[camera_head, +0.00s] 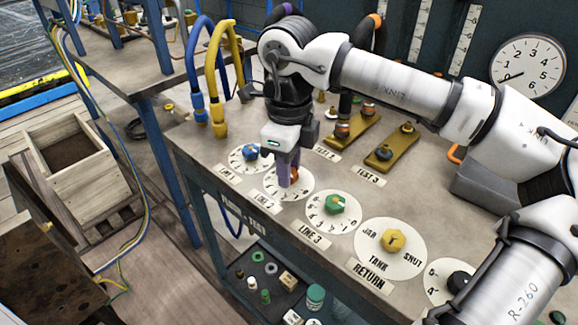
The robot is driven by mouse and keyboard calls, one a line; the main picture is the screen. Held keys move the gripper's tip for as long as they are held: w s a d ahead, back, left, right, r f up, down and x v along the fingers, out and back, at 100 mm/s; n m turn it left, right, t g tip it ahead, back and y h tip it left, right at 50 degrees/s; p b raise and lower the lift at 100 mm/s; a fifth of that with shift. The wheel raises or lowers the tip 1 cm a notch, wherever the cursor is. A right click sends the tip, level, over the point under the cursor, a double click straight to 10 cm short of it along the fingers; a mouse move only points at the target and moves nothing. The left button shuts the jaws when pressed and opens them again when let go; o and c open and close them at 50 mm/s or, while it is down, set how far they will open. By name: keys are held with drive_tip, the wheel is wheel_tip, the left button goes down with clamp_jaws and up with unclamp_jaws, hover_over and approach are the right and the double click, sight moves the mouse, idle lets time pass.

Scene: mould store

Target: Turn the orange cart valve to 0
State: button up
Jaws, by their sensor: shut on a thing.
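The orange cart valve (295,174) sits on a round white dial (303,187) on the cart top, between the blue and green valves. The dial's label, LINE 2, is on its front-left side. My gripper (287,178) points down over this dial, its purple fingers shut on the orange valve. The fingers cover most of the valve, so its pointer and setting cannot be read. Some dial marks are visible but too small to read surely.
A blue valve (251,152) on its dial is close at the left. A green valve (334,204) and a yellow valve (393,239) follow at the right. Brass test fittings (393,151) stand behind. Blue and yellow hoses (216,75) rise at the cart's left end.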

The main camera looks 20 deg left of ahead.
drive_tip(key=n, duration=0.5)
idle(0.6)
drive_tip(key=o, duration=1)
drive_tip(key=shift+c, duration=0.2)
drive_tip(key=shift+r, duration=0.15)
wheel_tip(320, 180, up, 14)
drive_tip(key=shift+f+p, duration=0.2)
drive_tip(key=shift+p, duration=0.1)
